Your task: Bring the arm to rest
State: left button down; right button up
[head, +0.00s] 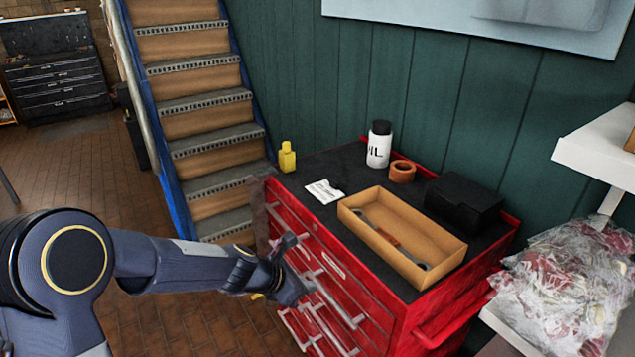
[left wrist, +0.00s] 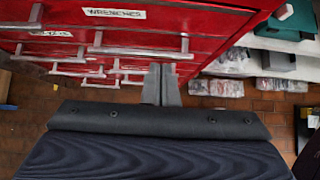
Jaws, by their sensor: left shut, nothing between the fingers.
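My left arm comes in from the left in the head view and ends at my left gripper (head: 297,284), in front of the drawer fronts of a red tool chest (head: 420,322). In the left wrist view, the two grey fingers of the left gripper (left wrist: 161,84) lie together, shut and empty. They point toward the red drawer fronts (left wrist: 215,22) and their metal handles (left wrist: 140,50). Whether the fingertips touch a handle cannot be told. One drawer carries a label reading WRENCHES (left wrist: 114,13). My right gripper is not in view.
On the chest's black top are an open cardboard box (head: 437,237) with a wrench (head: 376,230), a white bottle (head: 379,146), a tape roll (head: 402,171), a black box (head: 464,203), and a yellow bottle (head: 287,157). Stairs (head: 206,112) rise behind; bagged items (head: 568,285) lie right.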

pick_arm(q)
jog(key=s+a+r+m, duration=0.9)
jog(key=s+r+m, duration=0.1)
jog(key=s+r, duration=0.1)
jog(key=s+a+f+m+y, duration=0.1)
jog(key=s+a+m, duration=0.3)
jog(key=s+m, duration=0.2)
jog(key=s+a+m+y, duration=0.2)
jog(key=s+a+m, duration=0.2)
jog(key=s+m, duration=0.3)
jog(key=s, duration=0.4)
jog(key=shift+s+a+f+t+y, duration=0.25)
jog(key=shift+a+f+t+y, duration=0.05)
jog(key=shift+f, duration=0.05)
